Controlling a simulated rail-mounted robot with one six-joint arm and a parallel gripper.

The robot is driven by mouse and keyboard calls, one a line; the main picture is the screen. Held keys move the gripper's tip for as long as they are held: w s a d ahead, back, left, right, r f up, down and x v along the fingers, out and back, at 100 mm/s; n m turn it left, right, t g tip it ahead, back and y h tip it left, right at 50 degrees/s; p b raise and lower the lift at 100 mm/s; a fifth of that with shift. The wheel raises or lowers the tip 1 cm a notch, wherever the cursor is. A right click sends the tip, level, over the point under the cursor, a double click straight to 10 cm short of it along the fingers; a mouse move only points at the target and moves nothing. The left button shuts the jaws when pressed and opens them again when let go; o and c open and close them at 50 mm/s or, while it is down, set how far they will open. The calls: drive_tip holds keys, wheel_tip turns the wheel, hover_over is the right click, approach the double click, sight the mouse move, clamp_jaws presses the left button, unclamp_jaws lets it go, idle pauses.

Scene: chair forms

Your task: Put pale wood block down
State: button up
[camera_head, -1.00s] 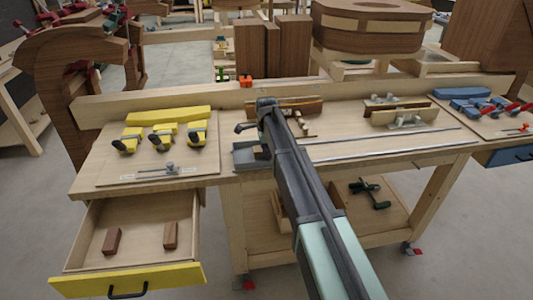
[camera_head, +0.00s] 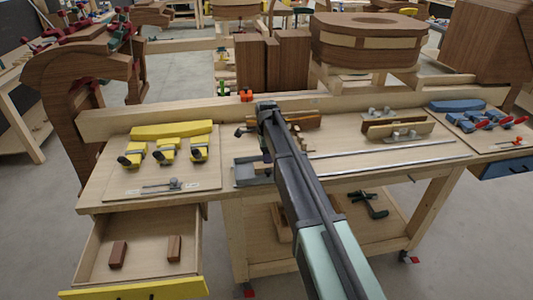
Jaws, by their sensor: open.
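My gripper (camera_head: 254,130) is over the middle of the workbench (camera_head: 228,203), near the grey tray (camera_head: 246,182). It is open, and I see no block between its fingers; the wrist hides part of this area. A pale wood block (camera_head: 385,133) with metal fittings lies on the bench to the right of my gripper, apart from it. I cannot tell whether it is the task's block. A brown wood piece (camera_head: 304,121) lies just behind and right of my wrist.
Yellow clamps (camera_head: 165,151) lie on a board at the left, blue clamps (camera_head: 473,119) at the right. Metal bars (camera_head: 390,147) cross the bench. The open drawer (camera_head: 140,250) holds two reddish blocks (camera_head: 118,254). A raised beam (camera_head: 180,118) runs along the back.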

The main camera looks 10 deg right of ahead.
wheel_tip(320, 180, up, 6)
drive_tip(key=r+p, duration=0.1)
drive_tip(key=p, duration=0.3)
drive_tip(key=s+n, duration=1.8)
drive_tip(key=s, duration=1.5)
drive_tip(key=shift+f, duration=0.45)
